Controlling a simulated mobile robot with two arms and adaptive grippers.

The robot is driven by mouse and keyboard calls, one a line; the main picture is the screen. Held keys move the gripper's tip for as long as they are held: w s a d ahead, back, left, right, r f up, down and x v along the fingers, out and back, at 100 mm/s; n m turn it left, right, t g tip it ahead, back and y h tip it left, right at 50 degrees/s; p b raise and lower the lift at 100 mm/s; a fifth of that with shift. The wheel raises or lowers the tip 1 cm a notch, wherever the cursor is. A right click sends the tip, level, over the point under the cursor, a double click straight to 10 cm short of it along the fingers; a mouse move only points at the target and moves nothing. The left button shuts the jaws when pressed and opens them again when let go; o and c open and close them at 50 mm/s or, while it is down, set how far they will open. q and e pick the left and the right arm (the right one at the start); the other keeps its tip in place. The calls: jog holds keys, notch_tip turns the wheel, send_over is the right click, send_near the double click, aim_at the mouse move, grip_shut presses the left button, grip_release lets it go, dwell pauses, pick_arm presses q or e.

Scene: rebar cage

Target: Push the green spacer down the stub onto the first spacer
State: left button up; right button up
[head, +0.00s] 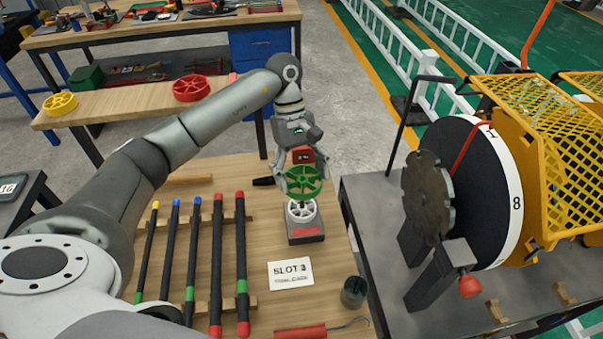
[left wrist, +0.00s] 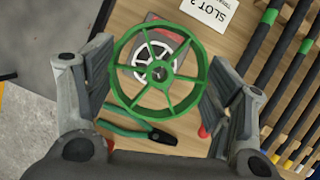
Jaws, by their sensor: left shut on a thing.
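The green spacer (head: 303,182), a spoked wheel, is between the fingers of my left gripper (head: 302,168). The gripper is shut on its rim from both sides, as the left wrist view shows with the green spacer (left wrist: 159,72) between the finger pads. Below it, the white first spacer (head: 301,212) sits on the dark stub base (head: 306,237). The white spacer (left wrist: 143,55) also shows through the green spokes in the left wrist view. The green spacer appears above the white one, with a gap in the head view. The stub is mostly hidden; I cannot tell how far it enters the green hub. My right gripper is out of view.
Several dark bars with coloured ends (head: 217,255) lie on racks at left. A SLOT card (head: 290,274), a dark cup (head: 354,291) and a red-handled hook tool (head: 302,331) are in front. Green-handled pliers (left wrist: 140,132) lie near the base. A machine with a black disc (head: 490,190) stands right.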

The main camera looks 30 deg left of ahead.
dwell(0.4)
pick_arm(q)
jog(key=shift+b, duration=0.45)
dwell(0.5)
jog(key=shift+b, duration=0.45)
jog(key=shift+f+b, duration=4)
jog(key=shift+f, duration=0.15)
jog(key=o, duration=1)
jog(key=shift+c, duration=0.2)
